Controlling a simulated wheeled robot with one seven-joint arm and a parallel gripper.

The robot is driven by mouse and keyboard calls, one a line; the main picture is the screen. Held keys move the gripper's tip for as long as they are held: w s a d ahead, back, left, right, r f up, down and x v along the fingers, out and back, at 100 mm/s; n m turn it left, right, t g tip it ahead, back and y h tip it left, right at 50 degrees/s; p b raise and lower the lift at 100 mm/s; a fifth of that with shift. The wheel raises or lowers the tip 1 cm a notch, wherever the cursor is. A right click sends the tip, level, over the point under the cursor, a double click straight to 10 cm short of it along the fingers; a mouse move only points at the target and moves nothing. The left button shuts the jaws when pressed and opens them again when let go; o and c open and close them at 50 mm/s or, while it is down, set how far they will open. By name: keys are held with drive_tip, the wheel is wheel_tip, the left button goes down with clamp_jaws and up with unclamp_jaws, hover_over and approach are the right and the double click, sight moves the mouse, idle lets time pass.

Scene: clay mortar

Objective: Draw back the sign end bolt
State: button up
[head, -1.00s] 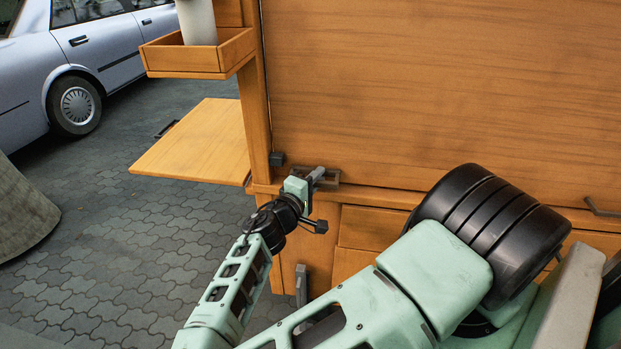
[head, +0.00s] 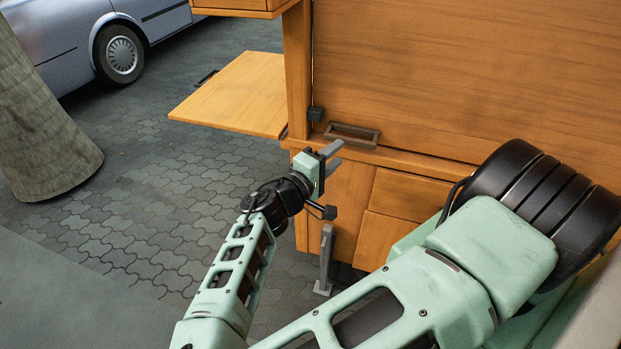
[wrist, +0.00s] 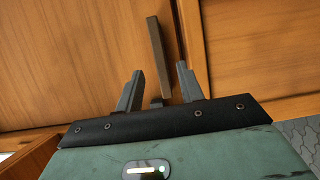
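A dark, flat rectangular handle or bracket (head: 353,135) is on the ledge at the lower left corner of a large wooden panel (head: 440,75). I cannot tell which of these is the sign end bolt. My gripper (head: 335,156) is in front of and below the handle, apart from it. In the wrist view, my gripper (wrist: 160,88) is open, its two fingers spread and nothing held. A dark bar (wrist: 157,58), which looks like the handle, stands beyond the gap between them.
Wooden drawers and doors (head: 400,195) lie under the ledge. A wooden shelf flap (head: 240,92) juts out at left, with a box-like tray (head: 235,9) above. A grey metal leg (head: 325,262) stands below my gripper. A thick trunk (head: 40,120) and a car (head: 140,30) are farther left, with open paving between.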

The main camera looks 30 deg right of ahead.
drive_tip(key=b+v, duration=0.1)
drive_tip(key=v, duration=0.7)
drive_tip(key=shift+a, duration=0.2)
drive_tip(key=shift+s, duration=0.1)
drive_tip(key=s+d+f+g+y, duration=0.2)
drive_tip(key=s+f+g+y, duration=0.2)
drive_tip(key=s+f+g, duration=0.3)
drive_tip(key=s+a+r+n+g+y+p, duration=0.1)
drive_tip(key=s+a+r+g+y+p, duration=0.1)
drive_tip(key=s+a+y, duration=0.45)
drive_tip(key=s+a+r+n+t+y, duration=0.1)
drive_tip(key=a+r+t+y, duration=0.1)
drive_tip(key=r, duration=0.8)
drive_tip(key=s+a+r+n+t+y+p, duration=0.1)
drive_tip(key=a+r+y, duration=0.4)
drive_tip(key=r, duration=0.5)
drive_tip(key=shift+s+a+r+n+t, duration=0.25)
drive_tip(key=shift+a+n+t, duration=0.3)
drive_tip(key=shift+n+t, duration=0.2)
drive_tip(key=shift+y, duration=0.25)
